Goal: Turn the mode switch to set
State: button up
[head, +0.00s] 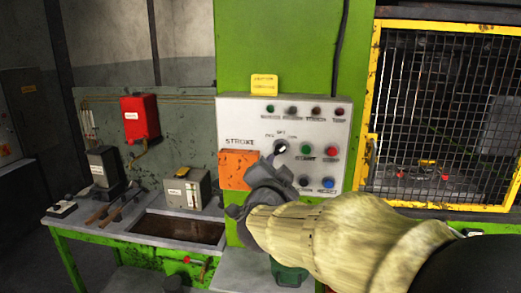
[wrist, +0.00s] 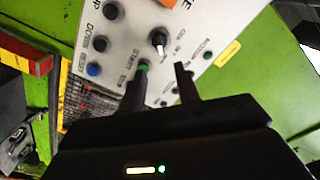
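The mode switch (head: 281,147) is a dark round knob on the light control panel (head: 232,112), with small lettering around it that seems to read SET above. It also shows in the wrist view (wrist: 158,39), with a pale mark on its face; which position it points to is too small to tell. My gripper (head: 271,160) is in front of the panel, just below and left of the knob. In the wrist view, its two dark fingers (wrist: 160,82) stand apart with panel showing between them. The knob is beyond the fingertips, not between them, and nothing is held.
A green button (head: 306,149), a red button (head: 331,151) and other buttons sit right of and below the knob. An orange plate (head: 238,170) is at the left. A yellow mesh guard (head: 372,110) stands right of the panel. A workbench (head: 120,232) is at the left.

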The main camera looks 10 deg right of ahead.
aim_at(282, 150)
jog(key=p+x, duration=0.2)
jog(key=x, duration=0.8)
jog(key=shift+w+a, duration=0.1)
jog(key=shift+a, duration=0.05)
jog(key=shift+w+d, duration=0.2)
jog(key=shift+d, duration=0.2)
jog(key=shift+s+a, duration=0.15)
grip_shut()
